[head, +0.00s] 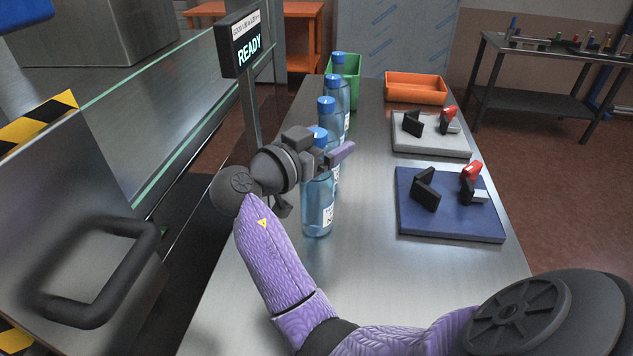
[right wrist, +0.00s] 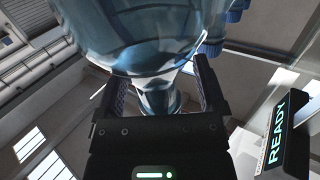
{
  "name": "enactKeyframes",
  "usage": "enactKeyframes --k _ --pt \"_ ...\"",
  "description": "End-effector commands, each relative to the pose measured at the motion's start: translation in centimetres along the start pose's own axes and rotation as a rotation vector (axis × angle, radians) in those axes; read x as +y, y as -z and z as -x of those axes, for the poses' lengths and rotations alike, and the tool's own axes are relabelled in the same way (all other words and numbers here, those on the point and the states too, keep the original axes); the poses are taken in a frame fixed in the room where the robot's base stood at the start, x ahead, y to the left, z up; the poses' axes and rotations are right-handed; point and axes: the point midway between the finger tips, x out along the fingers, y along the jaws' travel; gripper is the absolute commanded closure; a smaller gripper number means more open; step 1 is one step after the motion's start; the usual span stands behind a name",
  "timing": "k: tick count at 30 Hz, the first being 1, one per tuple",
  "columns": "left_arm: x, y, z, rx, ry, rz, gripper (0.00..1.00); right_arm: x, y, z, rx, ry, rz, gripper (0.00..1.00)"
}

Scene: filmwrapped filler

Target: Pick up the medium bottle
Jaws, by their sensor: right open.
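Several blue, clear bottles with blue caps stand upright in a row on the steel table. The nearest bottle (head: 318,212) has a white label low on its side; which one is the medium bottle I cannot tell. My right gripper (head: 319,172) is at the nearest bottle and hides part of its upper half. In the right wrist view a bottle (right wrist: 140,35) looms large, beyond and between the open fingers of the right gripper (right wrist: 158,85). I cannot tell whether the fingers touch it. My left gripper is out of view.
The steel table (head: 365,270) is clear at the front. A blue mat (head: 450,222) and a grey mat (head: 430,146) with black and red parts lie right of the bottles. Orange (head: 415,88) and green bins stand behind. A READY sign (head: 248,48) stands at left.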

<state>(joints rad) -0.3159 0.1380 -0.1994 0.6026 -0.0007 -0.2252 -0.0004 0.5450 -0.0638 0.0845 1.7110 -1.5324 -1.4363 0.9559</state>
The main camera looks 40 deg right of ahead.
Motion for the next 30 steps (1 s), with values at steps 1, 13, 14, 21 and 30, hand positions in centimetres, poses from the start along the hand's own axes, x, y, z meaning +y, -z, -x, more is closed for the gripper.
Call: enactKeyframes --k 1,13,14,21,30 --pt "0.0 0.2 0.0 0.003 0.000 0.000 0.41 0.0 0.0 0.0 0.000 0.000 0.000 0.11" --pt "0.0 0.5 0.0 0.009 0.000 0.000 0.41 0.0 0.0 0.1 -0.001 0.000 0.000 0.77" --pt "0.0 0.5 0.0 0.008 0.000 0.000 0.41 0.0 0.0 0.1 -0.001 0.000 0.000 0.83" --pt "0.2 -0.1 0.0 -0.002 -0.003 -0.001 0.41 0.0 0.0 0.1 -0.001 0.000 0.000 1.00" --pt "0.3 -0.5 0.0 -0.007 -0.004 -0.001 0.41 0.0 0.0 0.1 -0.001 0.000 0.000 1.00"
